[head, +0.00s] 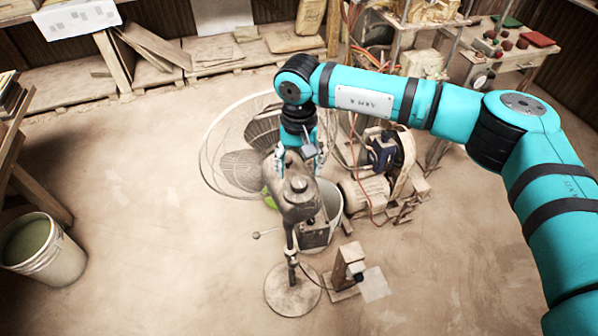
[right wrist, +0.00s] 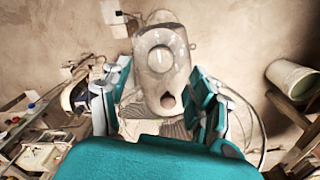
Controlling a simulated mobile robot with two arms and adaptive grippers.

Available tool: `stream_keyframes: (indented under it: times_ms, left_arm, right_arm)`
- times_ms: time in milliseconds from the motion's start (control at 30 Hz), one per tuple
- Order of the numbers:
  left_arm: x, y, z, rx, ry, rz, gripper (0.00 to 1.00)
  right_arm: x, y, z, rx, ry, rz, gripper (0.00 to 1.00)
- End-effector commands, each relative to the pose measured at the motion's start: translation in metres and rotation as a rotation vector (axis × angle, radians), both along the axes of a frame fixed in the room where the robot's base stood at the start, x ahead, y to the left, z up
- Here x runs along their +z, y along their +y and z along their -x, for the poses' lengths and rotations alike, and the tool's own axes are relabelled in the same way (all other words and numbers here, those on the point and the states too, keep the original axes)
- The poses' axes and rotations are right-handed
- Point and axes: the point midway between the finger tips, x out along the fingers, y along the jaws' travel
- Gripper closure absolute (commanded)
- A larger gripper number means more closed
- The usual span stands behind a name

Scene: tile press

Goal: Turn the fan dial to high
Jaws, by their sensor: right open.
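The pedestal fan stands in the middle of the head view, with a round wire cage (head: 226,160), a grey-brown motor housing (head: 298,200) and a round base (head: 292,289). A dark box (head: 314,236) sits on its stem; I cannot make out a dial marking on it. My right gripper (head: 303,160) points down just behind the housing in the head view. In the right wrist view, my right gripper (right wrist: 158,88) is open, its teal-backed fingers apart on either side of the motor housing (right wrist: 160,45). Contact cannot be told. My left gripper is not in view.
A white bucket (head: 332,205) stands right behind the fan stem. A motor-like machine (head: 365,192) and cables are to its right. A small wooden block stand (head: 348,265) is near the base. Another bucket (head: 42,250) is at left. The floor (head: 150,200) between is clear.

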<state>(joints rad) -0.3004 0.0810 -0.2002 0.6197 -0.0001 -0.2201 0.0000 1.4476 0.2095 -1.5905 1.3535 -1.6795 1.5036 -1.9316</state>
Motion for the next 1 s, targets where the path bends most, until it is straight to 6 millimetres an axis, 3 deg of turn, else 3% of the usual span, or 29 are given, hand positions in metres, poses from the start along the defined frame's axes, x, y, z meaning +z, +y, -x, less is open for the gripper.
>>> stream_keyframes:
  times_ms: [33, 300, 700, 1000]
  left_arm:
    - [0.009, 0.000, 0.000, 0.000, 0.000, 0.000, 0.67]
    - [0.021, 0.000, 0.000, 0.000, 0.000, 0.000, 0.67]
    - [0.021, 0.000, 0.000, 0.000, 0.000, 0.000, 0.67]
    - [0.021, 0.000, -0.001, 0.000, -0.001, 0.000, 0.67]
  right_arm:
    - [-0.007, 0.000, 0.001, -0.001, 0.005, 0.001, 0.39]
    - [-0.045, 0.000, 0.000, -0.001, 0.001, -0.001, 0.39]
    - [-0.053, 0.000, 0.000, 0.000, 0.000, -0.001, 0.40]
    - [-0.053, 0.000, 0.000, 0.000, 0.000, -0.001, 0.79]
